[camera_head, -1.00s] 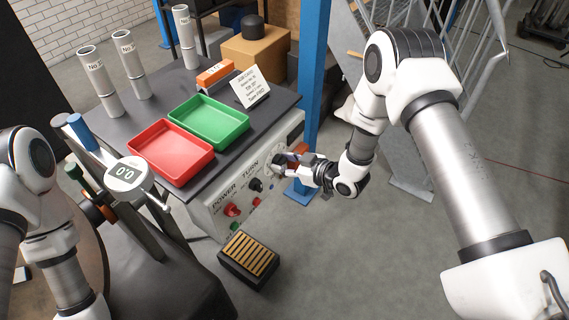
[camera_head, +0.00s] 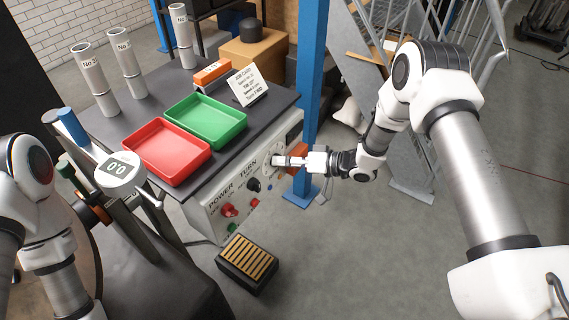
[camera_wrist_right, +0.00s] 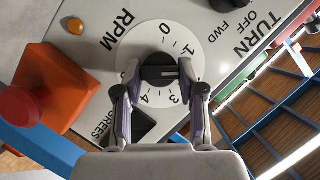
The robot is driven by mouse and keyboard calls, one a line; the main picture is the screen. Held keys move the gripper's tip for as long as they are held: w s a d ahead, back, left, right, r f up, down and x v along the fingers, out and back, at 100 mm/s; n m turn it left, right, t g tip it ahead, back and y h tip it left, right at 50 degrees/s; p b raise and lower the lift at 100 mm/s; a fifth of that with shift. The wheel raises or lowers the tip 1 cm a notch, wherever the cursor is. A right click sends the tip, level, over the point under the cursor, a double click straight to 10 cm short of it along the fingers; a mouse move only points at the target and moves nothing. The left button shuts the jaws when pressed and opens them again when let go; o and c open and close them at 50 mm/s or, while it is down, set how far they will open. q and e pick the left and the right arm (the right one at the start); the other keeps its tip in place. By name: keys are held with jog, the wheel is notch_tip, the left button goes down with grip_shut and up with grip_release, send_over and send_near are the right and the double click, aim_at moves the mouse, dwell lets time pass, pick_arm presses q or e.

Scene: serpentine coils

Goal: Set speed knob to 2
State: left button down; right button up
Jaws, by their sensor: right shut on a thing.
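The speed knob (camera_wrist_right: 160,73) is black and sits on a round white dial (camera_wrist_right: 155,40) beside the RPM lettering. Dial figures 0, 1, 3 and 4 show; the spot between 1 and 3 is covered by a finger. The knob's bar lies crosswise in the wrist view; I cannot tell which mark it points to. My right gripper (camera_wrist_right: 158,86) is shut on the knob, one finger on each side. In the head view the right gripper (camera_head: 284,161) reaches the panel front and hides most of the knob. My left gripper is out of view.
The grey control panel (camera_head: 208,213) also carries a red power knob (camera_head: 229,210) and a black turn knob (camera_head: 253,185). An orange box (camera_wrist_right: 55,85) with a red button is close beside the dial. A blue post (camera_head: 312,90) stands right of the table. A foot pedal (camera_head: 247,262) lies below.

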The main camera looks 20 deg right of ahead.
jog(key=shift+w+f+m+y+b, duration=0.1)
jog(key=shift+m+y+b, duration=0.55)
jog(key=shift+m, duration=0.65)
jog(key=o, duration=1.1)
jog(key=shift+d, duration=0.1)
jog(key=shift+o, duration=0.2)
jog(key=v, duration=1.2)
jog(key=shift+f, duration=0.15)
